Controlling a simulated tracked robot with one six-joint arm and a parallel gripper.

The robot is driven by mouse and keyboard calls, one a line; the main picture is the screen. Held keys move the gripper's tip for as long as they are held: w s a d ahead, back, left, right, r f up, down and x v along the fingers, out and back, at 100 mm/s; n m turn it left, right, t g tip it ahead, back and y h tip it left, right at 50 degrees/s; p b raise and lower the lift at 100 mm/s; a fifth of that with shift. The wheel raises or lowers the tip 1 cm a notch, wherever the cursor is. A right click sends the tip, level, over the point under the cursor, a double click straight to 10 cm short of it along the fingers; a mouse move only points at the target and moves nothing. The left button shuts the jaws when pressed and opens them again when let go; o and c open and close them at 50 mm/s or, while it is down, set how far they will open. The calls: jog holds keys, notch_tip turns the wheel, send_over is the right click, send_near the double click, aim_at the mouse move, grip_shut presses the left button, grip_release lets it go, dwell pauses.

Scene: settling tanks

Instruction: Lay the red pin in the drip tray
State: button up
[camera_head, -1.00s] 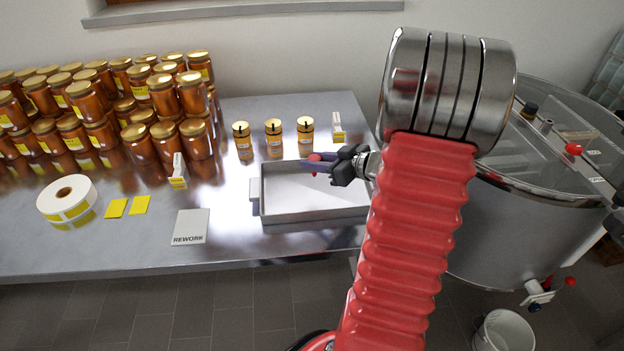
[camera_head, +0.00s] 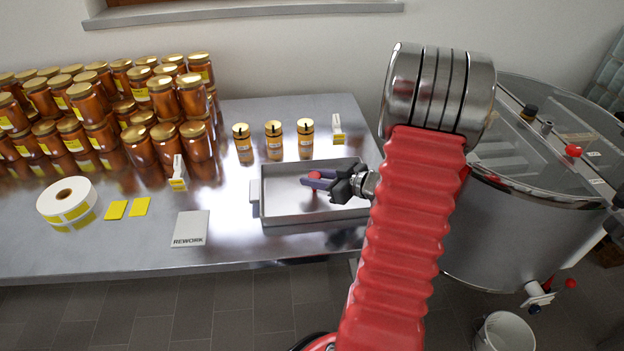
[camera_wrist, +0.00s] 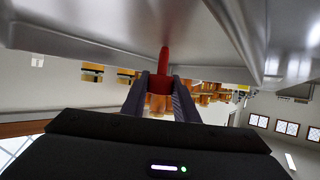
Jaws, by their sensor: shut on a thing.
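My gripper (camera_head: 318,180) is shut on the red pin (camera_head: 315,188), with its fingers over the drip tray. In the wrist view the red pin (camera_wrist: 161,75) sits between the two fingertips (camera_wrist: 160,92), and its thin end points toward the tray. The drip tray (camera_head: 310,213) is a shallow grey metal tray on the steel table.
Three small amber jars (camera_head: 274,140) stand behind the tray, with a white and yellow stand (camera_head: 338,130) beside them. Many stacked honey jars (camera_head: 165,98), a label roll (camera_head: 68,203) and a REWORK card (camera_head: 190,228) are to the left. A large steel tank (camera_head: 500,235) is at the right.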

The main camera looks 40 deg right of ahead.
jog(key=shift+f, duration=0.15)
jog(key=o, duration=1.1)
jog(key=shift+c, duration=0.2)
jog(key=v, duration=1.2)
jog(key=shift+a, duration=0.1)
